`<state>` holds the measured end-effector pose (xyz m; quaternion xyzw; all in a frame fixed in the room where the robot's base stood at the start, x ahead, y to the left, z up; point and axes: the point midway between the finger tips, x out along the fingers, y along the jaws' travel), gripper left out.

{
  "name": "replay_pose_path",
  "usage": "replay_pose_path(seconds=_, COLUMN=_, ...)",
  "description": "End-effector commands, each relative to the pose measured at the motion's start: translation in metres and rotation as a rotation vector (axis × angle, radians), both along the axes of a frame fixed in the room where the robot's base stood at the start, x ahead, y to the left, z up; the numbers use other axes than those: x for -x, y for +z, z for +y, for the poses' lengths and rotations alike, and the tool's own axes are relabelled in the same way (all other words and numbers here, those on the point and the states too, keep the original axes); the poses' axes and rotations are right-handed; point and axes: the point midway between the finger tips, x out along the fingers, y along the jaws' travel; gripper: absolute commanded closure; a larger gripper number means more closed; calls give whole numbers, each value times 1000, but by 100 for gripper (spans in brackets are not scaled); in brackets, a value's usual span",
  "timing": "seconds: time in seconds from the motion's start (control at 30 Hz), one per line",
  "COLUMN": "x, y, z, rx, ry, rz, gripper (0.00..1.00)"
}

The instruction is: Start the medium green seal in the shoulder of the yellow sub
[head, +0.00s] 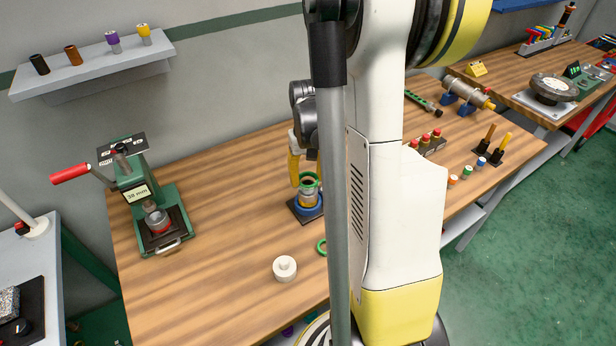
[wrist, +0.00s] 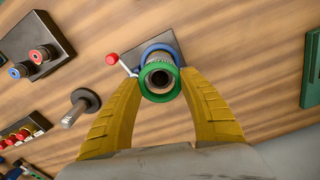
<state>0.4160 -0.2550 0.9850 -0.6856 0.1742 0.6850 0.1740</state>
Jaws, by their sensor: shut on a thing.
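My gripper (wrist: 160,78) is shut on a green seal (wrist: 160,98), with a yellow finger on each side of the ring. In the head view the seal (head: 319,183) is at the top of the sub (head: 307,199), which stands upright in a blue vise (head: 305,211). In the wrist view the ring surrounds the sub's dark bore and grey threaded top; I cannot tell whether it touches the shoulder. Another green ring (head: 321,247) lies on the bench, partly hidden.
The vise's red-knobbed handle (wrist: 113,59) sticks out beside the left finger. A white flanged cap (head: 285,269) lies on the bench (head: 215,290). A green press (head: 155,205) stands at left. Racks of small parts (head: 428,143) stand at right.

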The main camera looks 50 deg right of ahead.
Motion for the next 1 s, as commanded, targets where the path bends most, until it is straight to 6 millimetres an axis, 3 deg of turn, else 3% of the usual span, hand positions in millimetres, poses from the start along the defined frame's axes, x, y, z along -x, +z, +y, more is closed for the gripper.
replay_pose_path(seconds=1.0, x=0, y=-15, z=0, rx=0, ry=0, rz=0, gripper=79)
